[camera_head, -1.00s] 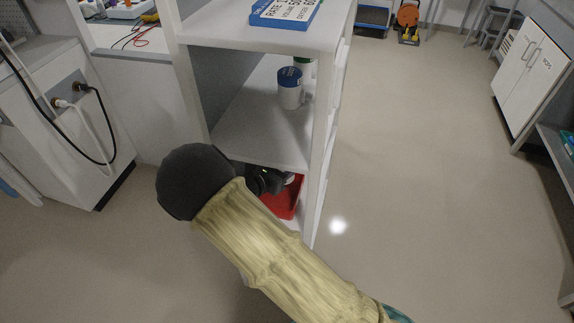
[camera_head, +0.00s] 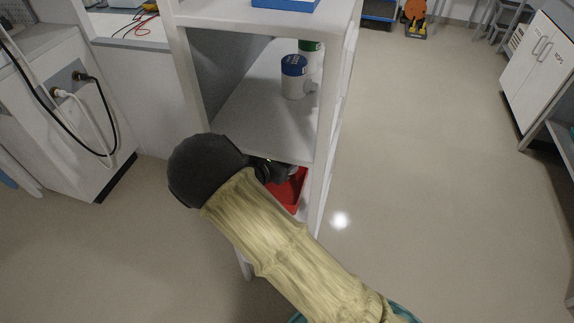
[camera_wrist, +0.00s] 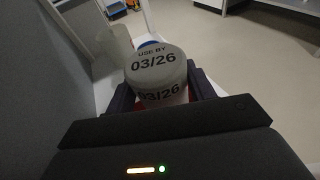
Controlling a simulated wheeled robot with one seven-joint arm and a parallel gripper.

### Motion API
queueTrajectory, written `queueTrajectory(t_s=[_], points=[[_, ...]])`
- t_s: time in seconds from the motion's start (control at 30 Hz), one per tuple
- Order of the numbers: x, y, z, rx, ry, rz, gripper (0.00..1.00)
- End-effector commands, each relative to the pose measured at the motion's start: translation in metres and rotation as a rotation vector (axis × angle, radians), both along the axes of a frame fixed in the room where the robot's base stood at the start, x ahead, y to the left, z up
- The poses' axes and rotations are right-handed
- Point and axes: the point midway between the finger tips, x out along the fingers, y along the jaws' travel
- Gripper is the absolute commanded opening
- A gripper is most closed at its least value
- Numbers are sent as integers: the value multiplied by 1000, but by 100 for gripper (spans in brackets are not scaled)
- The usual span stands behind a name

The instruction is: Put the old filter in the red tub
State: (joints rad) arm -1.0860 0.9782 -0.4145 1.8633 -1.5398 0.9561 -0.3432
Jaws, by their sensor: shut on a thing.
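My gripper (camera_wrist: 162,88) is shut on a pale cylindrical filter (camera_wrist: 155,66) marked "USE BY 03/26", seen between the dark fingers in the wrist view. In the head view my dark gripper (camera_head: 266,171) shows only partly behind my arm, at the lower level of the white shelf unit. The red tub (camera_head: 291,191) stands low in that unit, beside and below my gripper. My arm hides much of the tub. A little red shows around the held filter in the wrist view, but I cannot tell whether the filter is inside the tub's rim.
The white shelf unit's middle board (camera_head: 265,118) lies above my gripper. It bears a white canister with a blue top (camera_head: 294,77) and a green-topped one (camera_head: 309,50) behind it. A shelf post (camera_head: 322,170) stands right of the tub. The floor (camera_head: 430,190) to the right is clear.

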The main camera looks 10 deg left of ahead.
Motion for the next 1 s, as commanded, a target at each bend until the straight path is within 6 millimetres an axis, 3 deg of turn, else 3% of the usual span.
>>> queueTrajectory(t_s=[0.4,0.9,0.93,1.0], points=[[-2,5,-46,0,0,9,31],[-4,11,-51,0,0,19,31],[-5,11,-50,0,0,19,60],[-4,10,-50,0,0,19,73]])
